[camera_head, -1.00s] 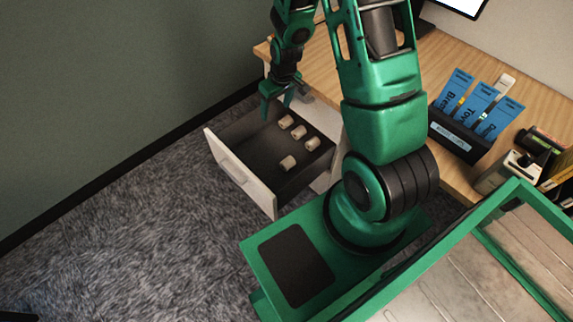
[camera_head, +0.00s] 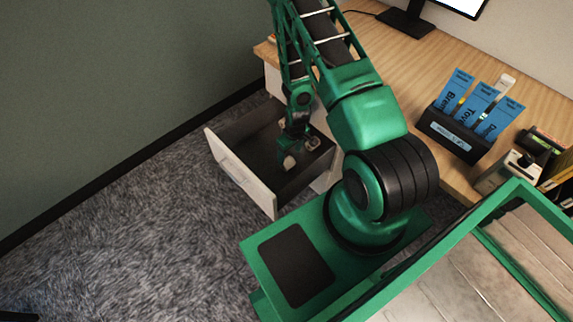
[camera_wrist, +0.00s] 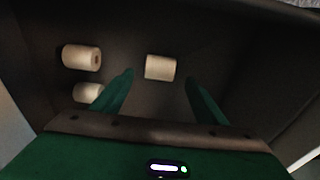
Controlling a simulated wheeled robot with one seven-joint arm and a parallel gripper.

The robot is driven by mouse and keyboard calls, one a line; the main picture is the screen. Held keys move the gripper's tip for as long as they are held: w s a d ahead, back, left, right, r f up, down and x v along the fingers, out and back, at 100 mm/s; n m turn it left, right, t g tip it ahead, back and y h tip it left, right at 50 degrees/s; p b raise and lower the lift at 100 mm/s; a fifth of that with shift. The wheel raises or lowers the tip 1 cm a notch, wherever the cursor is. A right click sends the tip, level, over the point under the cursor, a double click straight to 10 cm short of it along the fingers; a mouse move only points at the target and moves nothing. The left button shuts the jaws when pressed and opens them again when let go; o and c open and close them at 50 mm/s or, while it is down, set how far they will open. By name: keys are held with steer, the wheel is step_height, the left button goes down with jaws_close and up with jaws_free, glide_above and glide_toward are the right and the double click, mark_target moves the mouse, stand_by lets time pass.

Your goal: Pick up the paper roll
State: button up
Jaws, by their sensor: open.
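My gripper (camera_head: 289,152) is low in the open drawer, pointing down. In the wrist view its two green fingers (camera_wrist: 159,78) are spread apart with nothing gripped. A short cream paper roll (camera_wrist: 160,67) lies on its side on the drawer floor, in line with the gap between the fingertips. I cannot tell how far below the tips it is. Two more rolls lie to the left in the wrist view, an upper one (camera_wrist: 82,57) and a lower one (camera_wrist: 88,92) partly behind the left finger. In the head view my arm hides part of the rolls.
The drawer's pale front panel (camera_head: 240,175) and dark side walls surround the gripper closely. The wooden desk (camera_head: 400,75) is above and to the right, with a black holder (camera_head: 458,135) of blue cards. Grey carpet (camera_head: 130,230) lies free to the left.

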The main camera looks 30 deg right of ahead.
mark_target(288, 161)
steer(key=shift+w+a+f, duration=0.1)
steer(key=shift+w+f, duration=0.1)
steer(key=shift+f, duration=1)
steer(key=shift+w+f, duration=0.2)
steer(key=shift+f, duration=1.05)
steer(key=shift+w+a+f, duration=0.1)
steer(key=shift+w+f, duration=0.1)
steer(key=shift+f, duration=1)
steer(key=c, duration=1.1)
